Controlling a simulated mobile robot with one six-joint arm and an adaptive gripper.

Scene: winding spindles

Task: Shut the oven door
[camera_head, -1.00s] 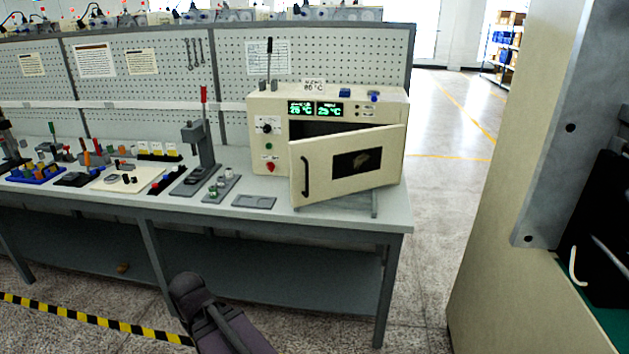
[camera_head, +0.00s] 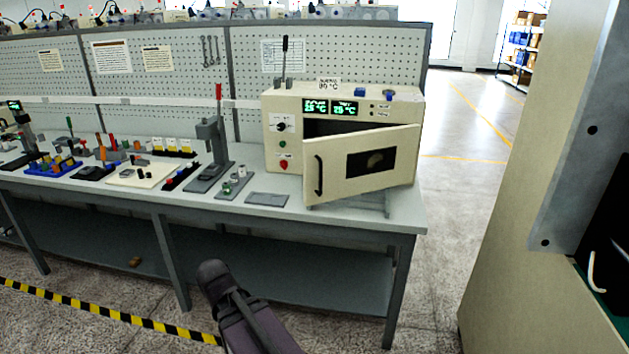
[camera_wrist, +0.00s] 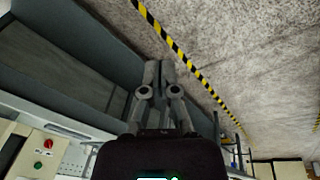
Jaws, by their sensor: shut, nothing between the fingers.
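The oven (camera_head: 290,105) is a cream box at the right end of the workbench. Its door (camera_head: 340,172) stands partly open, swung out toward me, with a dark window and a black handle (camera_head: 319,175) at its left edge. A dark gap shows above and behind the door. In the wrist view my gripper (camera_wrist: 158,68) is shut and empty, with its fingertips together. It is apart from the oven, and part of the oven's front panel with a red knob (camera_wrist: 38,166) shows at the lower left there.
The workbench (camera_head: 405,212) holds a lever press (camera_head: 215,150), a grey plate (camera_head: 266,199) and several small tools to the left. A large cream cabinet (camera_head: 520,235) stands close at the right. Yellow-black tape (camera_head: 110,321) marks the floor at left.

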